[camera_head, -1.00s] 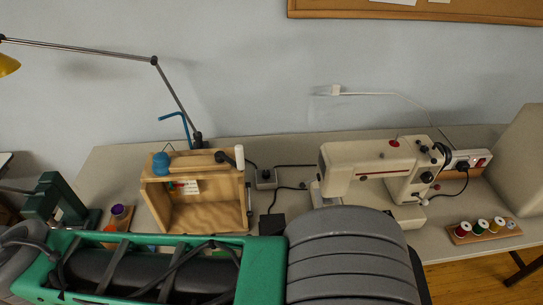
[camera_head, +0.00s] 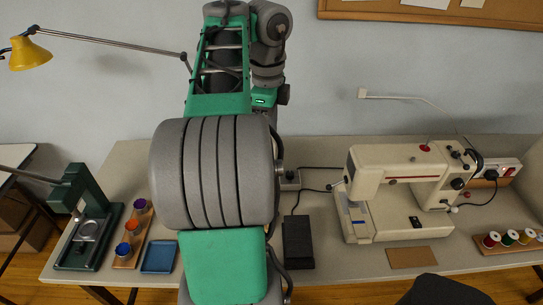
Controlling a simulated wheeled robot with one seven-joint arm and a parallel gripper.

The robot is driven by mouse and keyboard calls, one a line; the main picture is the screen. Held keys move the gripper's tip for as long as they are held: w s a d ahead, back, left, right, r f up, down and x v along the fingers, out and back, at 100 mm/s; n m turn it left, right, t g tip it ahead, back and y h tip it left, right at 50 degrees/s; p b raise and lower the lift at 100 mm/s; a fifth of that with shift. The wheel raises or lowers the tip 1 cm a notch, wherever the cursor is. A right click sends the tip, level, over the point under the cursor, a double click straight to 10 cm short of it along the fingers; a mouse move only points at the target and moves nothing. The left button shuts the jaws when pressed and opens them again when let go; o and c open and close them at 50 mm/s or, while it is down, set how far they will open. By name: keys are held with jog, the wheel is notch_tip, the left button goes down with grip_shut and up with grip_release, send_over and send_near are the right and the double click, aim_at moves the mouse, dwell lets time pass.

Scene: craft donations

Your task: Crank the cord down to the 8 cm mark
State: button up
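The wooden box with the blue cord ball, the crank and the scale is hidden now behind my own arm in the head view. No part of the cord, its end or the 8 cm mark shows. My arm rises through the middle of the picture and its wrist bends down at the top. The lower end of the wrist, with a small green light, goes down behind my big grey elbow joint. My gripper's fingers are hidden there, so I cannot see whether they hold or touch anything.
A sewing machine (camera_head: 405,180) stands right of my arm, with a black pedal (camera_head: 298,242) between. Thread spools (camera_head: 510,239) are far right. A green press (camera_head: 85,220), small cups (camera_head: 131,235) and a blue tray (camera_head: 158,257) are left. A yellow lamp (camera_head: 30,52) hangs upper left.

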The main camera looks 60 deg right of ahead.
jog(key=shift+s+d+f+m+b, duration=0.15)
jog(key=shift+s+f+m+b, duration=0.1)
jog(key=shift+f+m+b, duration=0.15)
notch_tip(320, 180, down, 7)
jog(key=b, duration=0.6)
jog(key=shift+r, duration=0.1)
jog(key=shift+c, duration=0.2)
grip_shut()
dwell(0.5)
